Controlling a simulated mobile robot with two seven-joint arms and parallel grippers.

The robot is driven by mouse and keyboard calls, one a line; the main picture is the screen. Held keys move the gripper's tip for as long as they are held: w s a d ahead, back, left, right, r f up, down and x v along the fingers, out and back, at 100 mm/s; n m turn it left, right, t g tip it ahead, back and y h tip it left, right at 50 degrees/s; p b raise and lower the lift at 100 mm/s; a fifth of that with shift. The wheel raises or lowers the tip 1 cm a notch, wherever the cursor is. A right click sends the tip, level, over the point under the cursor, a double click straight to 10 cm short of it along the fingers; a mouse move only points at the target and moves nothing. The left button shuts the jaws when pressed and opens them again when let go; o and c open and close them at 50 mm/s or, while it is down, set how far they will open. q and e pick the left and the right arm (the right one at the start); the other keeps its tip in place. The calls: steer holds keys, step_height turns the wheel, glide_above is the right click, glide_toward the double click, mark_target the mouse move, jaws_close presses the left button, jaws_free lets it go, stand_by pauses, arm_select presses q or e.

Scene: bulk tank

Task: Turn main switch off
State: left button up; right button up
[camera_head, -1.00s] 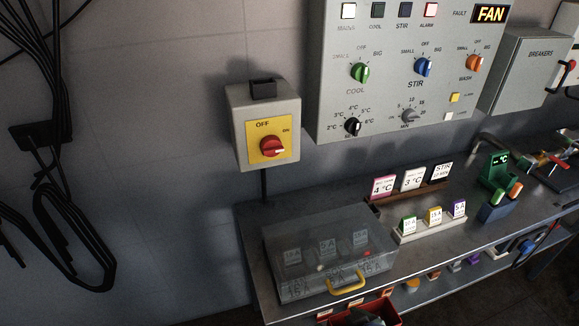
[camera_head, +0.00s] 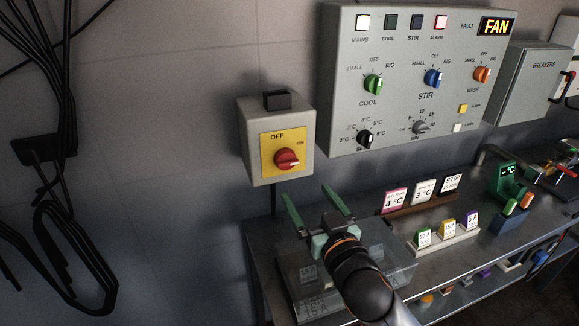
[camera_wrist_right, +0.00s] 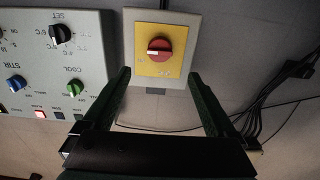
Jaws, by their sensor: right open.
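The main switch is a red rotary knob (camera_head: 286,159) on a yellow plate marked OFF and ON, on a grey wall box (camera_head: 246,146). Its pale pointer mark points to the right, toward the ON side. My right gripper (camera_head: 308,194) is open and empty, below the switch box and apart from it, with its green fingers pointing up toward it. In the right wrist view the knob (camera_wrist_right: 160,48) shows upside down, beyond and between the open fingers (camera_wrist_right: 163,85). My left gripper is not in view.
The control panel (camera_head: 345,100) with several knobs and lamps is right of the switch. Below, a clear-lidded case (camera_head: 398,257) sits on the metal bench, partly behind my right arm. Label cards stand to its right. Black cables (camera_head: 62,230) hang on the left wall.

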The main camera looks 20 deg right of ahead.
mark_target(289, 166)
steer(key=w, duration=1.2)
steer(key=shift+a+f+p, duration=0.1)
steer(key=shift+a+p, duration=0.1)
steer(key=shift+p, duration=0.15)
steer(key=c, duration=1.4)
